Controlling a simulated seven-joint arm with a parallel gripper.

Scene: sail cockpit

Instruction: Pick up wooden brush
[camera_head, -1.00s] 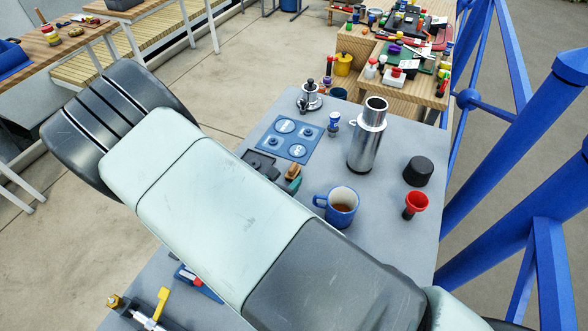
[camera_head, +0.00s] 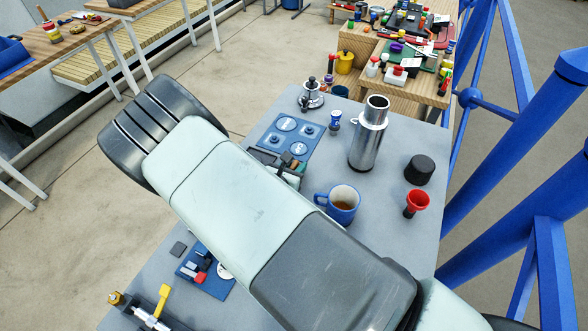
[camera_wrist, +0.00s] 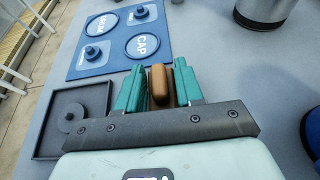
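The wooden brush (camera_wrist: 158,82) is a small brown block with a rounded top. In the wrist view it stands between the teal fingers of my gripper (camera_wrist: 160,90), which are close against both its sides. My gripper is shut on it. In the head view the brush (camera_head: 298,148) shows as a small brown patch before the near corner of the blue mat. My gripper (camera_head: 291,165) is there too, partly covered by my arm. The brush's lower part is hidden, and its exact height above the table is hard to tell.
A blue mat (camera_wrist: 120,47) with labelled discs and a dark tray (camera_wrist: 50,152) lie nearby. A blue mug (camera_head: 342,204), a steel flask (camera_head: 366,145), a black lid (camera_head: 419,170) and a red funnel (camera_head: 417,202) stand to the right. Bare grey table lies between them.

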